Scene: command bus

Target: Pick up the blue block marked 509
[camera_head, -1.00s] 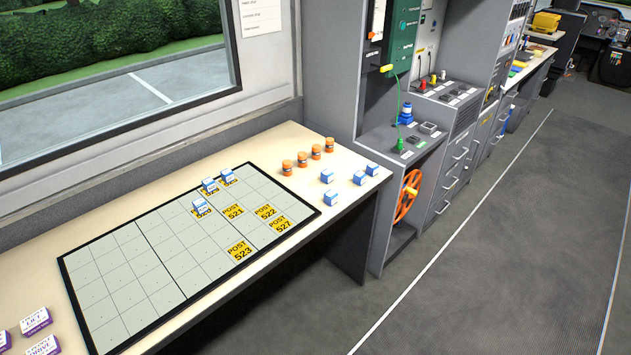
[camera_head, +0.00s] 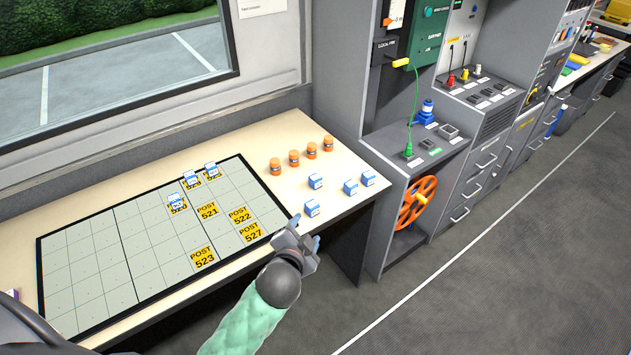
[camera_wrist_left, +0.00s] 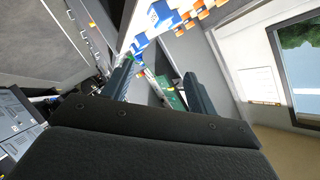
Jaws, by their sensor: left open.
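Several blue-and-white blocks stand loose on the table right of the grid board: one near the front edge (camera_head: 312,207), one behind it (camera_head: 315,181), and two to the right (camera_head: 351,187) (camera_head: 368,178). Their numbers are too small to read, so I cannot tell which is 509. My left gripper (camera_head: 304,234) is open and empty at the table's front edge, just below the nearest block and apart from it in the picture. In the left wrist view its fingers (camera_wrist_left: 160,85) are spread, with a blue block (camera_wrist_left: 140,42) beyond them. My right gripper is not in view.
The grid board (camera_head: 85,262) bears yellow POST tiles (camera_head: 239,215) and three blue-and-white blocks (camera_head: 177,202). Several orange cylinders (camera_head: 294,157) stand behind the loose blocks. A grey cabinet with an orange wheel (camera_head: 417,202) stands right of the table.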

